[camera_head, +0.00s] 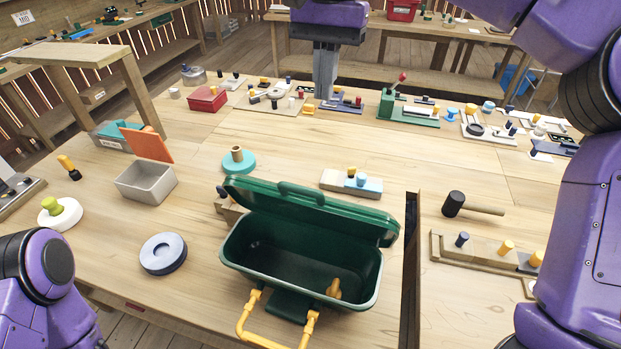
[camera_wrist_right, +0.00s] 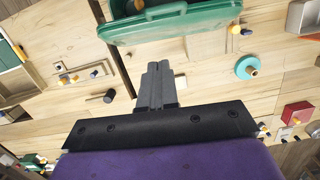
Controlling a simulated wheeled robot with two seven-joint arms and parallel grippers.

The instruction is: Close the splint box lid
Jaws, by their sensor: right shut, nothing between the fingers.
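The green splint box (camera_head: 300,262) stands on the workbench in the middle of the head view. Its green lid (camera_head: 345,217) is open, tilted up along the far side, with a handle on top. The dark inside shows, with a small yellow piece in it. A yellow bail handle (camera_head: 244,318) hangs at the near side. My right gripper (camera_head: 325,92) is shut and empty, beyond the box and apart from it. In the right wrist view its closed fingers (camera_wrist_right: 157,75) point toward the green lid (camera_wrist_right: 170,22). My left gripper is out of view; only a left arm link shows.
A grey bin (camera_head: 146,184) with an orange lid stands left of the box. A blue-grey disc (camera_head: 163,254) lies nearer. A mallet (camera_head: 470,205) and a wooden block with pegs (camera_head: 485,250) lie to the right. A pegged block (camera_head: 351,183) lies behind the box.

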